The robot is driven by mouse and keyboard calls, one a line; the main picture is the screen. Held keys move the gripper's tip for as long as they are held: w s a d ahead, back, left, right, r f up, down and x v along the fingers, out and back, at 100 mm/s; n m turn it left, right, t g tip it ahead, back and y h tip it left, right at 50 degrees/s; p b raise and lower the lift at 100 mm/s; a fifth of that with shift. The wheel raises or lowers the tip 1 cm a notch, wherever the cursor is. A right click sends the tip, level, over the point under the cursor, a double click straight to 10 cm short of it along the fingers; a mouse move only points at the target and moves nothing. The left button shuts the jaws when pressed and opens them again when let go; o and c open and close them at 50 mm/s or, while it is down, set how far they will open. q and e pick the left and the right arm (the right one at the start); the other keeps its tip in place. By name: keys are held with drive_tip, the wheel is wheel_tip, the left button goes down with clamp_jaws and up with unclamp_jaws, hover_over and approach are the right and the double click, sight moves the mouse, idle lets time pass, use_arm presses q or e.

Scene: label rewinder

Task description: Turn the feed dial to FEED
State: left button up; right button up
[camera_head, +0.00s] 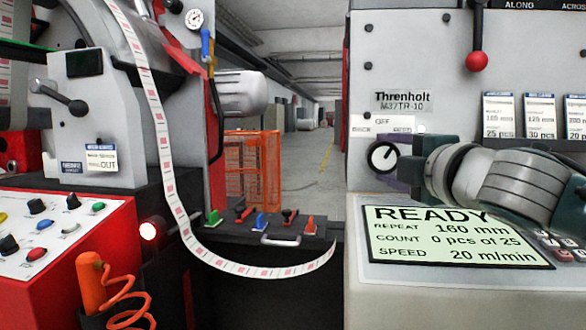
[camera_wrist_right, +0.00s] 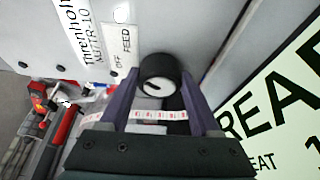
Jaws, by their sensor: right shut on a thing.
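The feed dial (camera_head: 383,157) is a black round knob with a pale face on the grey panel of the machine at right. A label strip (camera_head: 384,126) with BACK, OFF and FEED sits above it. In the right wrist view the dial (camera_wrist_right: 157,73) lies between the two purple fingers of my right gripper (camera_wrist_right: 160,82), which is shut on it. In the head view the gripper (camera_head: 394,163) reaches the dial from the right, its far finger partly hidden. A dark mark shows on the dial's face; I cannot tell exactly which label it points at. My left gripper is out of view.
The READY display (camera_head: 455,236) lies just below my right wrist, with red-and-grey keys (camera_head: 560,240) beside it. A red-knobbed lever (camera_head: 477,60) hangs above. A label web (camera_head: 170,185) loops down at left. A red control panel (camera_head: 65,240) stands at the left edge.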

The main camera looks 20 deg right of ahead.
drive_tip(key=shift+f+m+t+b, duration=0.15)
drive_tip(key=shift+m+t+b, duration=0.25)
drive_tip(key=shift+m, duration=0.3)
drive_tip(key=o, duration=1.4)
